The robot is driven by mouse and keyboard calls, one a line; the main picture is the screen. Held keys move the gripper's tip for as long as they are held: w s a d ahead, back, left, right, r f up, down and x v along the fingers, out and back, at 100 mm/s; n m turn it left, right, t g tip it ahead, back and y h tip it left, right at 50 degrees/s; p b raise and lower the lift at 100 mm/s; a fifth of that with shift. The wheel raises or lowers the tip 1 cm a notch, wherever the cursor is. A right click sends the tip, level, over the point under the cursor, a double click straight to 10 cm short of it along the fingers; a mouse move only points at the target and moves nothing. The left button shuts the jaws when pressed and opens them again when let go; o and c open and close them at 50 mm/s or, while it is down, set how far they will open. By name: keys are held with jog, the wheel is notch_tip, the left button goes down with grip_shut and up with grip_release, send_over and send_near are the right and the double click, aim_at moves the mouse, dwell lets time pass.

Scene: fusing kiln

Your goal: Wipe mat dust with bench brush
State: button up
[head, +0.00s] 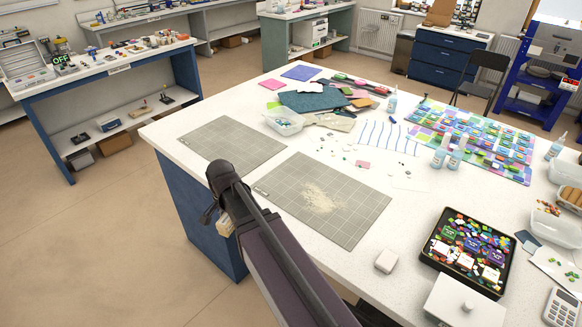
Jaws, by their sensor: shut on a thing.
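A grey gridded cutting mat (362,200) lies on the white bench. A spread of pale dust (320,197) lies near its middle. A second grey mat (230,142) lies to its left and looks clean. My gripper (212,212) is at the bench's left front edge, left of the dusty mat. It is shut on a pale beige piece, which I take to be the bench brush (226,225). My arm and gripper hide most of the brush. I cannot see its bristles or whether they touch anything.
A clear tub (285,122), glass sheets and small glass pieces lie behind the mats. A white block (386,260), a black tray of colourful pieces (424,254) and bottles (440,152) stand to the right. Floor is clear at left.

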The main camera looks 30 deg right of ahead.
jog(key=shift+w+d, duration=0.1)
jog(key=shift+d, duration=0.3)
